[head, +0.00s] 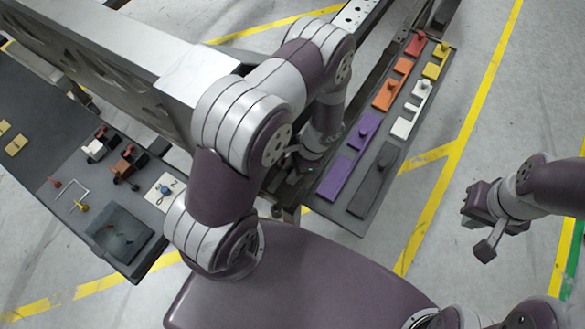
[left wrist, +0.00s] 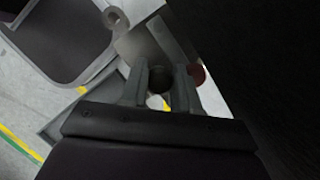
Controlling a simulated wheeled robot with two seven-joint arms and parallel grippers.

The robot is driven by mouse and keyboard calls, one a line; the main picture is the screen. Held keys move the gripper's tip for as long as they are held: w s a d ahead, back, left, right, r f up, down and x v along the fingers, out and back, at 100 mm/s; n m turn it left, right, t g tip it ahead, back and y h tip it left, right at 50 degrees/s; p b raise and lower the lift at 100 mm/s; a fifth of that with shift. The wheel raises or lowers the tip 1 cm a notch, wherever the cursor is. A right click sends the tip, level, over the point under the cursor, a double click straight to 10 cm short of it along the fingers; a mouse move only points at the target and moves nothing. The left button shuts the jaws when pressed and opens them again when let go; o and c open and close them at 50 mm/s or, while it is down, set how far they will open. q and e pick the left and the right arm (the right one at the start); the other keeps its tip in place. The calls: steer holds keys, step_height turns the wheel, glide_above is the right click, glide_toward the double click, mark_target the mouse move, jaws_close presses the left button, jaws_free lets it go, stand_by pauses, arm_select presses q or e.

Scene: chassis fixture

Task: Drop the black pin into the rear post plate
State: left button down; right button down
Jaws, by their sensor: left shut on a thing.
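My left gripper (left wrist: 161,92) is shut on a dark round-ended piece, the black pin (left wrist: 159,79), which sits between its two fingers in the left wrist view. A grey metal plate (left wrist: 140,48) with a ring-like hole lies just beyond the fingers; I cannot tell whether it is the rear post plate. In the head view my left gripper (head: 290,178) is low beside the chassis, mostly hidden by my arm, and the pin does not show. My right gripper (head: 488,222) hangs empty-looking over the floor at the right; its finger opening is unclear.
A long dark tray (head: 335,217) at the right holds purple (head: 345,165), dark grey (head: 372,185), orange, white, red and yellow knobbed pieces. A grey table (head: 60,170) at the left holds small parts and a dark bin (head: 120,240). The chassis beam (head: 110,50) runs behind my left arm.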

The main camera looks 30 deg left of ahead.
arm_select(q)
steer(key=shift+f+b, duration=0.8)
steer(key=shift+f, duration=0.3)
steer(key=shift+d+f+b, duration=0.1)
steer(key=shift+f+b, duration=0.3)
steer(key=shift+f, duration=0.1)
steer(key=c, duration=0.8)
jaws_free()
steer(key=shift+o, duration=0.2)
steer(key=shift+w+r, duration=0.1)
steer(key=shift+w, duration=0.05)
steer(key=shift+c, duration=0.2)
steer(key=shift+c, duration=0.5)
steer(key=shift+w, duration=0.1)
